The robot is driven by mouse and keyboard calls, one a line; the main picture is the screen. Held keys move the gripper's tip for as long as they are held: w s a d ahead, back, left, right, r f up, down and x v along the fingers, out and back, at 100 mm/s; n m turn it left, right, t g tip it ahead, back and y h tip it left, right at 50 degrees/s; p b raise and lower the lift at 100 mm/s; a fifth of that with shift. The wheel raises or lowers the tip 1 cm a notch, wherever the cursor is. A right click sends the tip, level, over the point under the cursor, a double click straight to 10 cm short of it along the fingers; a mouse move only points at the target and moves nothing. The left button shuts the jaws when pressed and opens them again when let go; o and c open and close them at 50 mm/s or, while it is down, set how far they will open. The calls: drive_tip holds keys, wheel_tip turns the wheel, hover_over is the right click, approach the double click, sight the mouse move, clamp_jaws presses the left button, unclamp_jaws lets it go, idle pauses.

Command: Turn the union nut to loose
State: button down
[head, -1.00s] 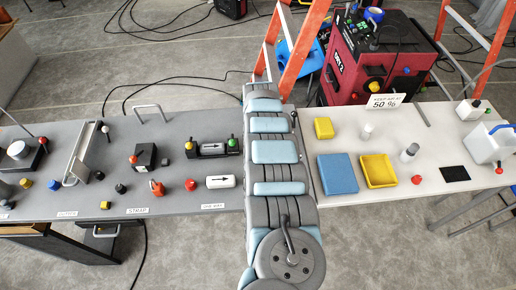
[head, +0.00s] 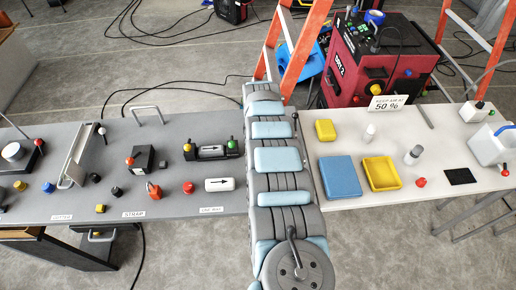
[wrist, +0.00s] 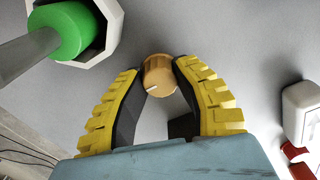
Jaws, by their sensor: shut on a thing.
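In the wrist view, a round orange-brown ribbed nut (wrist: 158,77) with a short white mark on its lower side sits against a light grey surface. I take it to be the union nut. My gripper (wrist: 160,68) has its two yellow-backed, dark-padded fingers on either side of it and is shut on it. The mark points toward the lower left of the picture. In the head view my arm covers the middle of the benches, and the gripper and nut cannot be made out.
In the wrist view, a green round part (wrist: 62,30) in a white hexagonal collar is close at upper left. A white-and-red fitting (wrist: 302,112) is at right. In the head view, a blue pad (head: 341,177) and yellow tray (head: 381,173) lie right of my arm.

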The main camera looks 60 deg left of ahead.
drive_tip(key=shift+f, duration=0.1)
drive_tip(key=c, duration=0.7)
unclamp_jaws()
wheel_tip(320, 180, up, 12)
idle(0.6)
